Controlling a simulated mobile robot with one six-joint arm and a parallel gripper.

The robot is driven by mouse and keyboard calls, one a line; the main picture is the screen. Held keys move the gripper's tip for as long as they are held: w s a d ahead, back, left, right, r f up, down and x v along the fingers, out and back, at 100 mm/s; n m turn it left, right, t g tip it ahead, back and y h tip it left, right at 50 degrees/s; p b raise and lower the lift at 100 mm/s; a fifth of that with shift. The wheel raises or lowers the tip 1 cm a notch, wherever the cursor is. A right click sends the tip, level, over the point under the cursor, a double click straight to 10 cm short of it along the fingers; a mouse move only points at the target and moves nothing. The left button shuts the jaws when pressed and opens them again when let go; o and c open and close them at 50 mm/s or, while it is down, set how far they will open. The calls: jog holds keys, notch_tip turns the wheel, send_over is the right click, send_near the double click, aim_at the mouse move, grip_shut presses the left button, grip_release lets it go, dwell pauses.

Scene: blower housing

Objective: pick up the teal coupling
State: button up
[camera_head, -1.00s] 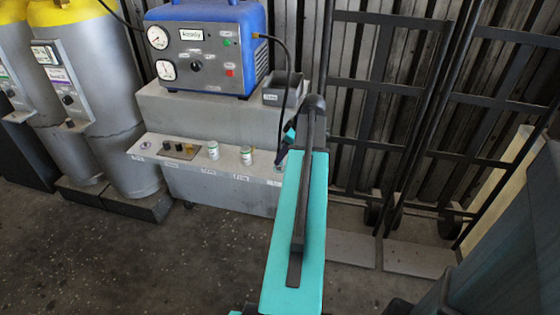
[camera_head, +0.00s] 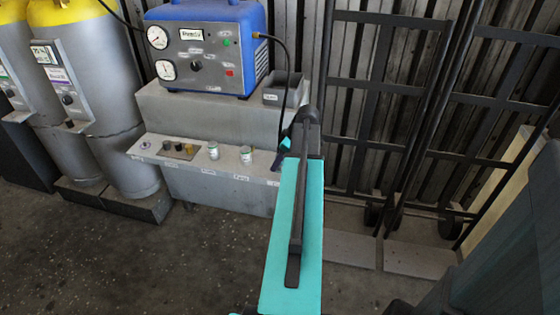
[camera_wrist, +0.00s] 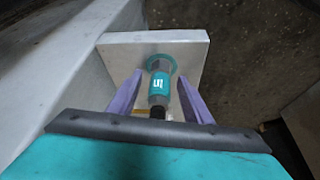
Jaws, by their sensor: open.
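The teal coupling (camera_wrist: 159,82) shows in the wrist view as a teal and grey cylinder with a white mark, a teal flange at its far end and a dark near end. It is at the pale end of the ledge (camera_wrist: 188,50). My gripper (camera_wrist: 160,84) is open, with one purple finger on each side of the coupling. I cannot tell whether either finger touches it. In the head view my gripper is at the right end of the ledge (camera_head: 205,172), largely hidden by my arm, and I cannot make out the coupling there.
Two small canisters (camera_head: 246,156) and a plate with small fittings (camera_head: 180,149) are on the ledge to the left. A blue machine (camera_head: 205,45) and a grey bin (camera_head: 281,90) stand above. Dark hand trucks (camera_head: 395,110) stand right. Floor is clear at front left.

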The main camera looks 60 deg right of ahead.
grip_shut()
jog(key=shift+r, duration=0.15)
jog(key=shift+r, duration=0.45)
notch_tip(320, 180, up, 3)
jog(key=shift+f, duration=0.15)
jog(key=s+a+r, duration=0.1)
jog(key=s+a, duration=0.2)
jog(key=s, duration=1.2)
jog(key=shift+s+p, duration=0.35)
jog(key=shift+p, duration=0.1)
jog(key=shift+a, duration=0.1)
